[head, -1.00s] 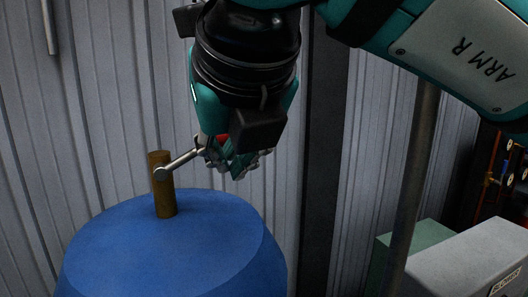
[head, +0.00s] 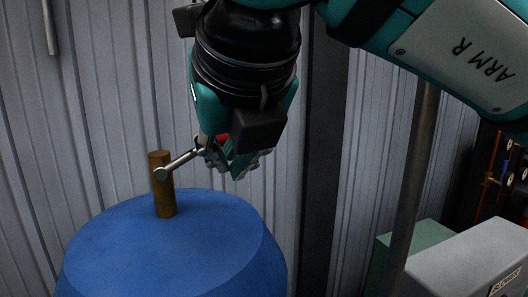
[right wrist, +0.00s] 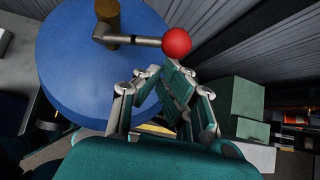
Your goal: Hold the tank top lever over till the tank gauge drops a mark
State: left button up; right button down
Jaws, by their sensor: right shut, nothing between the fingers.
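The blue tank (head: 170,250) stands at the lower left of the head view, with a brown post (head: 163,185) upright on its top. The lever (head: 181,161) is a thin metal rod that sticks out from the post to the right. In the right wrist view the lever (right wrist: 140,41) ends in a red ball (right wrist: 177,42); in the head view the ball is mostly hidden by my gripper. My right gripper (head: 235,167) is shut and empty, its fingers close beside the ball. I cannot tell whether they touch it. The tank gauge and my left gripper are not in view.
A corrugated grey wall (head: 120,100) stands behind the tank. A grey pole (head: 412,190) rises to the right of my gripper. A grey box (head: 465,265) and a green box (head: 425,240) stand at the lower right.

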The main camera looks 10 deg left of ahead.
jog(key=v, duration=1.2)
